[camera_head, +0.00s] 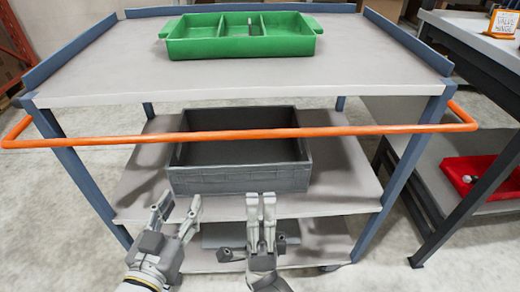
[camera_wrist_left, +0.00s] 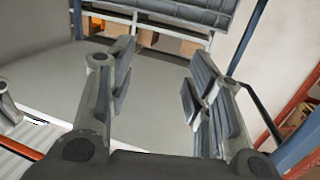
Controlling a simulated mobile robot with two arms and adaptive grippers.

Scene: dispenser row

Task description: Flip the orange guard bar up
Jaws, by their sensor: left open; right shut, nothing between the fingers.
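The orange guard bar (camera_head: 250,135) runs across the front of a grey and blue shelf cart, below its top shelf. It bends back at both ends to the cart's sides. My left gripper (camera_head: 181,206) is open and empty, in front of the cart at the lower left, below the bar in the picture. The left wrist view shows its two fingers (camera_wrist_left: 155,85) apart with nothing between them. My right gripper (camera_head: 261,200) is shut and empty, in front of the grey bin and below the bar in the picture. Neither gripper appears to touch the bar.
A green divided tray (camera_head: 240,49) sits on the cart's top shelf (camera_head: 120,75). A dark grey bin (camera_head: 240,180) stands on the middle shelf, behind the bar. A dark workbench (camera_head: 485,50) stands to the right, with a red bin (camera_head: 478,173) on its lower shelf.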

